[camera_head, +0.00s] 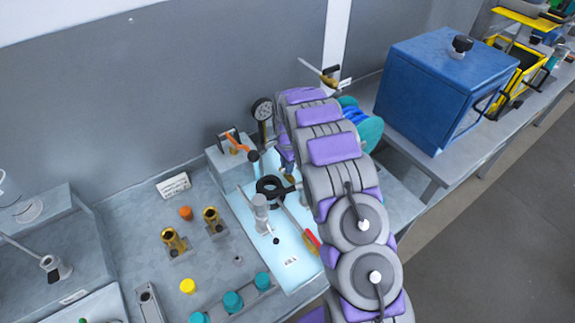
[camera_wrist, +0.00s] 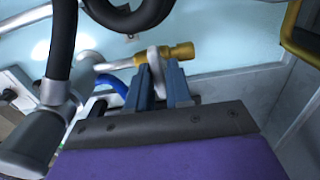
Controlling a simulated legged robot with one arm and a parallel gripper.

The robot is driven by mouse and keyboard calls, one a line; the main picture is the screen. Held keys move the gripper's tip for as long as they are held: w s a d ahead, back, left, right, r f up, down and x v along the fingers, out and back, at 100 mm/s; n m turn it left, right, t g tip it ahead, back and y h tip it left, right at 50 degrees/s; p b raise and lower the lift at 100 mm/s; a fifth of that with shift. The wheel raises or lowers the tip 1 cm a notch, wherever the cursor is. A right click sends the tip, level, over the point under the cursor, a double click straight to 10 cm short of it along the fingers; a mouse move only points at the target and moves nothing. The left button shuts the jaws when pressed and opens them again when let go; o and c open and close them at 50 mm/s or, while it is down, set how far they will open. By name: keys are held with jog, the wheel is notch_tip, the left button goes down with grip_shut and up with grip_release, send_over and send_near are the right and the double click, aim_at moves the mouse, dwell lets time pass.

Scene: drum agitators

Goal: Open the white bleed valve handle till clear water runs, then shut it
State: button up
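The white bleed valve handle (camera_wrist: 155,62) is a small pale lever on a brass fitting (camera_wrist: 181,51) in the wrist view. My gripper (camera_wrist: 158,75) has its two blue fingers on either side of this handle, and the handle fills the narrow gap near their tips. The brass fitting extends to the right just beyond the fingertips. I see no running water in the wrist view. In the head view my arm hides the gripper and the white handle.
Grey pipework (camera_wrist: 58,95) and a black hose (camera_wrist: 62,40) lie close left of my gripper. A black ring-shaped handle (camera_wrist: 130,12) sits above. A yellow bar (camera_wrist: 292,30) is at right. In the head view, a gauge (camera_head: 262,108) and blue cabinet (camera_head: 440,85) flank my arm.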

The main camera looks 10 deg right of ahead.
jog(key=o, duration=0.3)
jog(key=shift+a, duration=0.1)
jog(key=shift+o, duration=0.2)
notch_tip(320, 180, up, 17)
jog(key=p, duration=0.1)
jog(key=shift+s+r, duration=0.1)
jog(key=shift+r, duration=0.05)
dwell(0.5)
